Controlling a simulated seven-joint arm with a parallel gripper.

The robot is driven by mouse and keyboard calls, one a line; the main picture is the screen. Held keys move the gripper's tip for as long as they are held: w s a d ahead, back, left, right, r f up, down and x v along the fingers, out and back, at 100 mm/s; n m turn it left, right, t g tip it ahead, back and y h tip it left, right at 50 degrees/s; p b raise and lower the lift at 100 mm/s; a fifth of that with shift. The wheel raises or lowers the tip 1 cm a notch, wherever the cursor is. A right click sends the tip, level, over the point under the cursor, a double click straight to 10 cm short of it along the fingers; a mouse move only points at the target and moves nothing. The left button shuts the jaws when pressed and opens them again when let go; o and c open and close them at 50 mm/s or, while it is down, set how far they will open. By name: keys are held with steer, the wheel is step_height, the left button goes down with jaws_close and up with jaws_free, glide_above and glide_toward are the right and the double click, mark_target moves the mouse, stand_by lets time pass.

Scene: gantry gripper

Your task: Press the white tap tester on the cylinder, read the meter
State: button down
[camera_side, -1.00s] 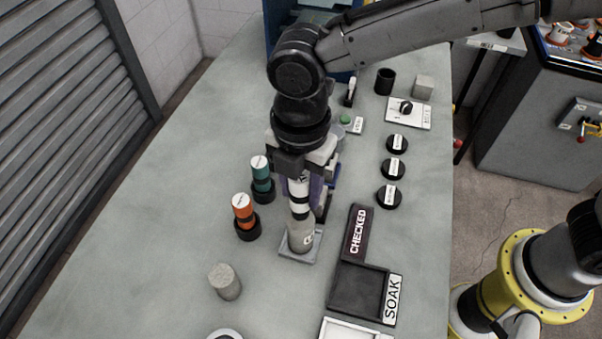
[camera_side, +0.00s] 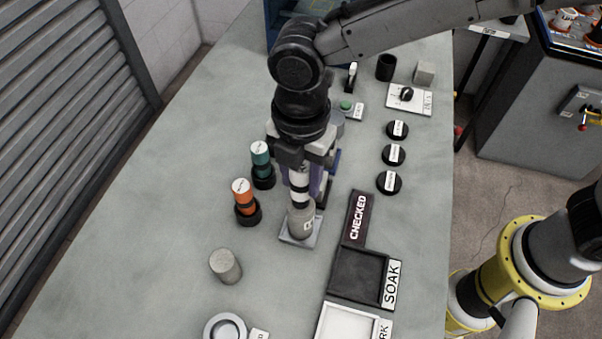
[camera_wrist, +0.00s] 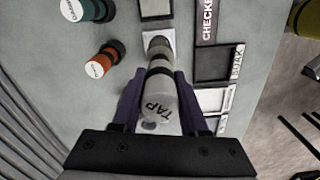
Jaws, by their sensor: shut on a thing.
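The white tap tester (camera_side: 300,178), with black bands, is upright between the fingers of my gripper (camera_side: 302,160). The purple fingers are shut on it; in the wrist view the tester (camera_wrist: 158,105) shows the word TAP. Its lower end is at the top of a grey cylinder (camera_side: 300,223), in line with it. I cannot tell whether they touch firmly. The cylinder stands on a pale square plate (camera_side: 300,240), also seen in the wrist view (camera_wrist: 150,36). I cannot pick out a meter reading in either view.
A loose grey cylinder (camera_side: 226,266) stands at front left. A CHECKED strip (camera_side: 357,217) and black SOAK tray (camera_side: 357,275) lie at right. Black discs (camera_side: 393,155) and a knob panel (camera_side: 409,98) are farther back.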

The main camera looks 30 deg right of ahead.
steer(key=shift+f, duration=0.55)
stand_by(0.9)
steer(key=shift+r, duration=0.1)
steer(key=shift+r, duration=3.45)
